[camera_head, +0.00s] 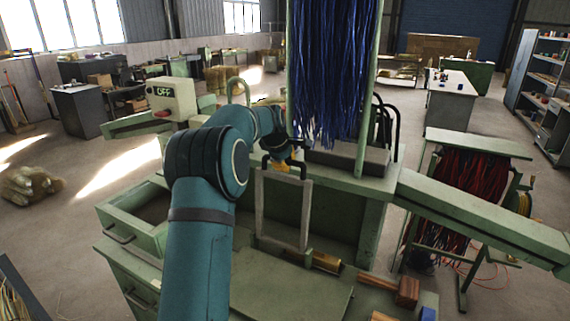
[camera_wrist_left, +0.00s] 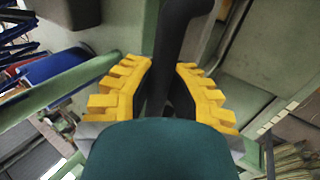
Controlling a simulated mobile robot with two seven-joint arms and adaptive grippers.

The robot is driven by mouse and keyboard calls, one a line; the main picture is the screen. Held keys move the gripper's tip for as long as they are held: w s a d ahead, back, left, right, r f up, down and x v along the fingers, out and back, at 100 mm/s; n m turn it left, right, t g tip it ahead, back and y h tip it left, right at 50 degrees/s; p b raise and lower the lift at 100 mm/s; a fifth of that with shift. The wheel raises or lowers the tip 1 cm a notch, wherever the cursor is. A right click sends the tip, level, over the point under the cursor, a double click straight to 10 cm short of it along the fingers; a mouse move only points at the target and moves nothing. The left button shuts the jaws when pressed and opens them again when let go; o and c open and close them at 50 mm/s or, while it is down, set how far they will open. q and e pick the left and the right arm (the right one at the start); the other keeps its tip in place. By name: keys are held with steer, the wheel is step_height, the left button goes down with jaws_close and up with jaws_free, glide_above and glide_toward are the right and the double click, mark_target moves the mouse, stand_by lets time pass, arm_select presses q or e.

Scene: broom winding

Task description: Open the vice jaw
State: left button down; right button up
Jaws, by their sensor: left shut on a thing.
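My left arm comes up through the middle of the head view, and its gripper (camera_head: 284,165) is at the green winding machine (camera_head: 340,196), below the hanging blue bristles (camera_head: 335,70). In the left wrist view, the yellow fingers of my left gripper (camera_wrist_left: 163,80) are closed around a black bar-shaped handle (camera_wrist_left: 180,35). Black handle parts also show beside the gripper in the head view, above a pale upright rectangular frame (camera_head: 304,212). I cannot clearly make out the vice jaw; the arm and gripper hide part of this area. My right gripper is not in view.
An open green drawer (camera_head: 130,228) juts out at the left. A wooden-headed mallet (camera_head: 406,291) lies on the front bench. A rack of red bristles (camera_head: 468,180) stands at the right.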

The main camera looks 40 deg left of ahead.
arm_select(q)
steer(key=shift+w+a+r, duration=0.1)
steer(key=shift+r, duration=0.35)
steer(key=c, duration=1.1)
jaws_free()
steer(key=shift+o, duration=1)
steer(key=shift+s, duration=0.2)
steer(key=shift+f, duration=0.25)
steer(key=v, duration=1.2)
steer(key=shift+s, duration=0.1)
steer(key=shift+c, duration=0.5)
